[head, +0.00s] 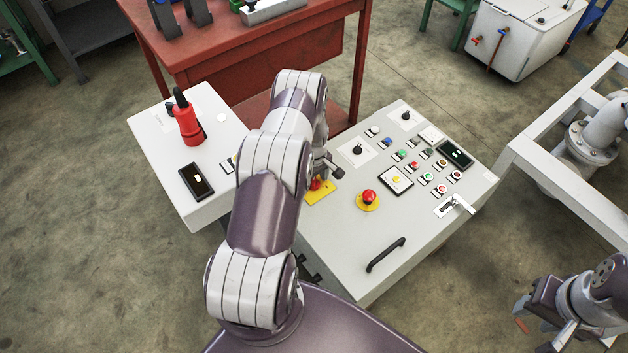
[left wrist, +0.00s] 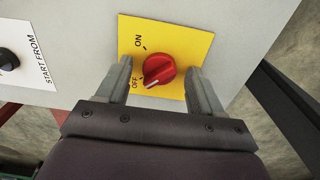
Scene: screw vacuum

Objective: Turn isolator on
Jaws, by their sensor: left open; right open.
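The isolator is a red rotary knob (left wrist: 159,70) on a yellow plate (left wrist: 180,35) marked ON and OFF. In the left wrist view its white pointer line is at the OFF mark. My left gripper (left wrist: 158,80) is open, with one finger on each side of the knob; I cannot tell whether they touch it. In the head view the knob (head: 317,184) and its yellow plate (head: 320,197) are partly hidden by my left arm and gripper (head: 326,172). My right gripper (head: 522,314) is open and empty at the lower right, away from the panel.
The grey control panel (head: 330,245) carries several buttons, a red emergency stop (head: 369,196) and a black handle (head: 385,254). A side panel (head: 215,205) holds a red device (head: 188,124). A red table (head: 240,60) stands behind, and a white pipe frame (head: 560,185) on the right.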

